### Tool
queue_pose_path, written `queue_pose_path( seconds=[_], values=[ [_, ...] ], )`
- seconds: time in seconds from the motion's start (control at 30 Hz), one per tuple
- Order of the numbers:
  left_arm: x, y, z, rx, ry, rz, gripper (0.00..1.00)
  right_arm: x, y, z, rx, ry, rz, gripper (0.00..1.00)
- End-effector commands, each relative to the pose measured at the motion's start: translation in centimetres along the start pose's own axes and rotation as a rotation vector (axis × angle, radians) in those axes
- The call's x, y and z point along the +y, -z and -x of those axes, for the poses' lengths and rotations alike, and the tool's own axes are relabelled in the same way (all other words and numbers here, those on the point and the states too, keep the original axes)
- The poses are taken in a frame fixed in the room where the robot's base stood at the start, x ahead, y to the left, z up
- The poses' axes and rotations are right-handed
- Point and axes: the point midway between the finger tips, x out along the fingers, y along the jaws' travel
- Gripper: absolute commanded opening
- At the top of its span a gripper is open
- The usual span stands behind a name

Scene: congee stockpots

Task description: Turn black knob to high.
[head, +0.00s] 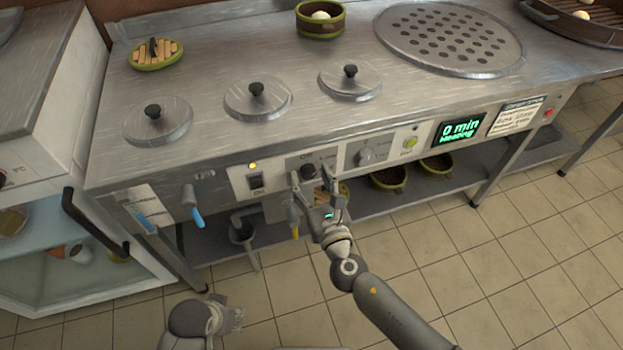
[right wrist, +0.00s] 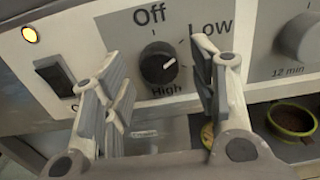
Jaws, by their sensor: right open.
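The black knob (head: 308,172) is on the front panel of the steel cooker. In the right wrist view the black knob (right wrist: 157,62) has a white mark pointing right and slightly up, toward "Low". "Off" is printed above it and "High" below it. My right gripper (head: 311,178) is open at the panel, one finger on each side of the knob. In the right wrist view the fingers of my right gripper (right wrist: 160,78) show a gap to the knob on both sides. My left gripper (head: 234,319) is low at the bottom left, away from the panel; its jaw opening is unclear.
Left of the knob are a lit yellow lamp (head: 253,166) and a black rocker switch (head: 256,182). A grey timer knob (head: 366,157) and a green display (head: 459,132) are to the right. Blue tap handles (head: 192,205) stick out at the left. Bowls (head: 389,177) sit on the lower shelf.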

Motion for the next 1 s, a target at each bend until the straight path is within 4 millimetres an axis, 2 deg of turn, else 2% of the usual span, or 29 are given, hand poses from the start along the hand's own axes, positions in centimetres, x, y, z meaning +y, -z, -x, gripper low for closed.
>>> queue_pose_path(
  seconds=[0.33,0.7,1.0],
  values=[
    [0.03,0.02,0.1,0.001,-0.001,0.0,0.4,0.01,0.02,-0.45,0.001,0.0,-0.001,0.54],
    [0.03,-0.02,0.09,0.0,-0.001,0.0,0.4,0.01,0.03,-0.42,0.001,0.0,-0.001,0.08],
    [0.02,-0.1,0.11,-0.004,0.0,0.001,0.4,0.03,0.15,-0.41,0.002,0.0,-0.044,0.08]
  ],
)
